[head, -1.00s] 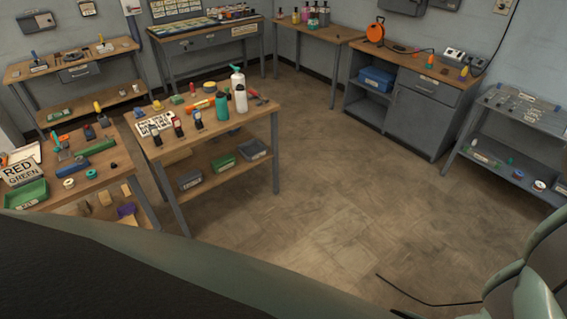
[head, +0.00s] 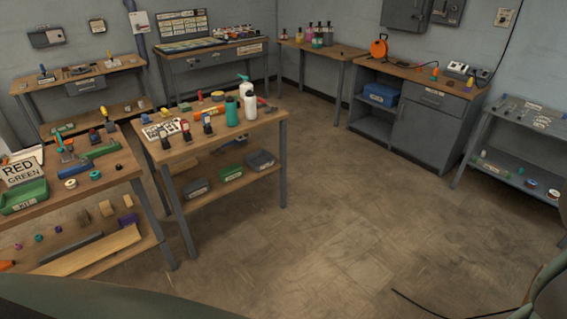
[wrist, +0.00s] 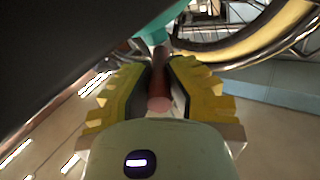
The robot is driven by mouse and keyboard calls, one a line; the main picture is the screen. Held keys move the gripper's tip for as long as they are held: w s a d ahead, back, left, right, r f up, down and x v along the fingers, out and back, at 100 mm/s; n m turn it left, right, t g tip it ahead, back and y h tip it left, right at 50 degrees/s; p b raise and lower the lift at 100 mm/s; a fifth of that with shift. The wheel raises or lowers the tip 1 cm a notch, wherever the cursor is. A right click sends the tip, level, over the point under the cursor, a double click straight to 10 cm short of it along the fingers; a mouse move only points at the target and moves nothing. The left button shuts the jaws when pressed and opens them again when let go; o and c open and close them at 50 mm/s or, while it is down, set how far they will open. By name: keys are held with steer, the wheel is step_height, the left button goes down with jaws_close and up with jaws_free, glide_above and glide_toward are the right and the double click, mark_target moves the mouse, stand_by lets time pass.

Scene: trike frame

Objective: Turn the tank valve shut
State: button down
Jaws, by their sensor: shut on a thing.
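In the wrist view, my gripper (wrist: 160,95) has two yellow, ridged fingers with dark inner pads. They are closed on a reddish-brown, rod-like handle (wrist: 160,88) that lies between them. Its rounded end points toward the camera. The far end of the handle runs up toward a teal part (wrist: 150,28). I cannot tell whether the handle belongs to the tank valve, and no tank can be made out clearly. My gripper does not show in the head view.
A spoked wheel (wrist: 253,50) stands close to the right of the fingers. A dark surface fills the wrist view's upper left. In the head view, a bench with bottles (head: 268,119) and a cluttered bench (head: 62,207) stand left. Open floor (head: 290,225) lies centrally.

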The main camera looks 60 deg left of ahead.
steer(key=shift+f, duration=0.1)
stand_by(0.3)
steer(key=c, duration=0.9)
jaws_free()
steer(key=shift+w, duration=0.1)
steer(key=shift+v, duration=6.05)
steer(key=shift+o, duration=0.4)
